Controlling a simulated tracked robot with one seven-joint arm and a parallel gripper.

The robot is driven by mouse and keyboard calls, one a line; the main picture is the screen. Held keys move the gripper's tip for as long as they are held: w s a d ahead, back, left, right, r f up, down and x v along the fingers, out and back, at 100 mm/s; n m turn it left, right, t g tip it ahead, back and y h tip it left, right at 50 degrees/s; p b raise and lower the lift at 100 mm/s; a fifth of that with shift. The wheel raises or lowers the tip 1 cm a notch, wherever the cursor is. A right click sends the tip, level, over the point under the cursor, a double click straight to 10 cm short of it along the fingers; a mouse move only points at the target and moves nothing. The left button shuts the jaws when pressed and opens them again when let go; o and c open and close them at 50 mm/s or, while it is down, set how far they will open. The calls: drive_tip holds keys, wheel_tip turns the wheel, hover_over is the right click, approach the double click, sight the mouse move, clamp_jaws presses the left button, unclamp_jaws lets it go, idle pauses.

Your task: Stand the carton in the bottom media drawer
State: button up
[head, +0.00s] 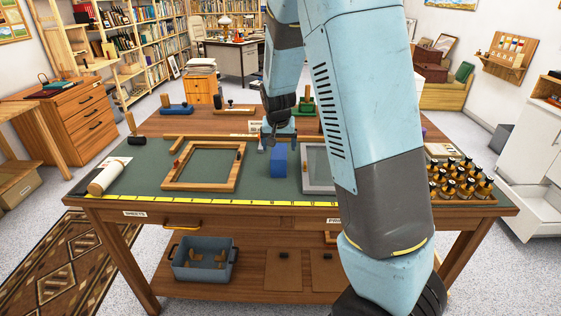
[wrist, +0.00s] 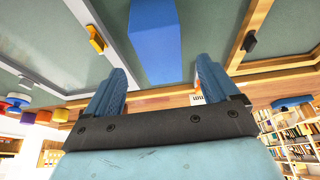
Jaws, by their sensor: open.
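The carton appears to be a plain blue box (head: 279,160) standing upright on the green mat of the workbench, between a wooden frame and a grey frame. My gripper (head: 276,141) is above and just behind it. In the wrist view, my gripper (wrist: 161,77) has its two blue fingers wide apart with nothing between them. The blue box (wrist: 153,42) shows ahead of the fingertips, apart from them. At the far right, a white cabinet (head: 533,135) has a low drawer (head: 532,213) pulled out near the floor. I see nothing in its visible part, and no label.
The wooden frame (head: 166,184) lies left of the box and the grey frame (head: 313,187) right of it, partly hidden by my arm. Several dark bottles (head: 463,180) stand at the bench's right end. A rolled sheet (head: 104,180) lies at the left end.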

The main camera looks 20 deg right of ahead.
drive_tip(key=shift+x, duration=4.2)
drive_tip(key=shift+s+a, duration=0.15)
drive_tip(key=shift+c, duration=0.4)
drive_tip(key=c, duration=1.3)
drive_tip(key=shift+r, duration=0.1)
